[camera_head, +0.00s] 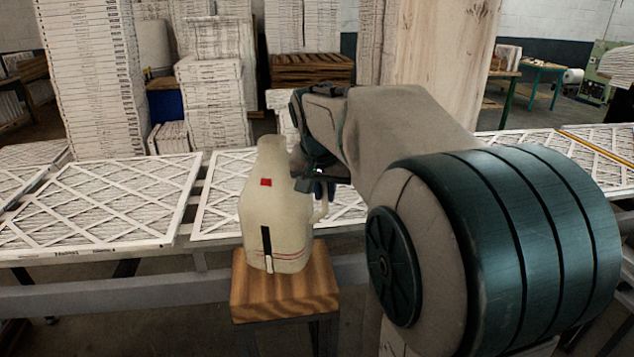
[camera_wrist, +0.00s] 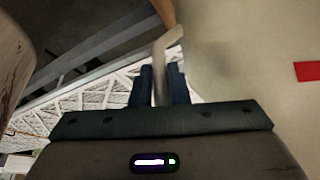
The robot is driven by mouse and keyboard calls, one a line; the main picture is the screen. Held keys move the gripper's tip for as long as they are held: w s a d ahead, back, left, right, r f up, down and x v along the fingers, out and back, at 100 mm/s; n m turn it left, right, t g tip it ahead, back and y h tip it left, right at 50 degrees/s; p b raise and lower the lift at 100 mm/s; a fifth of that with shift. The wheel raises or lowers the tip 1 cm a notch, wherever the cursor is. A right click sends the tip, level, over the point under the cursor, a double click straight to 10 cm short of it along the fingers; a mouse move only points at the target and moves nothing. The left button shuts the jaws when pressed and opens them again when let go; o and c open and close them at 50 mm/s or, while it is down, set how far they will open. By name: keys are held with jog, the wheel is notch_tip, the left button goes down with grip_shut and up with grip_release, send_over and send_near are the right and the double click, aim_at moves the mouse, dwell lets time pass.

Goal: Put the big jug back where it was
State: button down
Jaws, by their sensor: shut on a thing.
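The big jug (camera_head: 270,215) is cream-coloured, with a red square, a black vertical strip and thin red lines low on its side. In the head view it appears upright, over or on the small wooden stool (camera_head: 285,290); I cannot tell whether its base touches the top. My gripper (camera_head: 318,188) is at the jug's right side, by its handle. In the wrist view my gripper (camera_wrist: 159,85) has its two dark fingers shut on the pale handle, and the jug's body (camera_wrist: 245,50) fills the right. The arm partly hides the handle in the head view.
Behind the stool runs a long bench with white-framed filters (camera_head: 100,200) lying on it. Tall stacks of boxed filters (camera_head: 92,75) stand farther back. A pale wooden post (camera_head: 445,50) rises behind my arm. The stool top has bare room at its front.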

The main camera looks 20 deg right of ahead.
aim_at(324, 210)
jog(key=shift+f, duration=2.2)
jog(key=c, duration=1.8)
grip_release()
jog(key=shift+f, duration=0.2)
jog(key=o, duration=0.4)
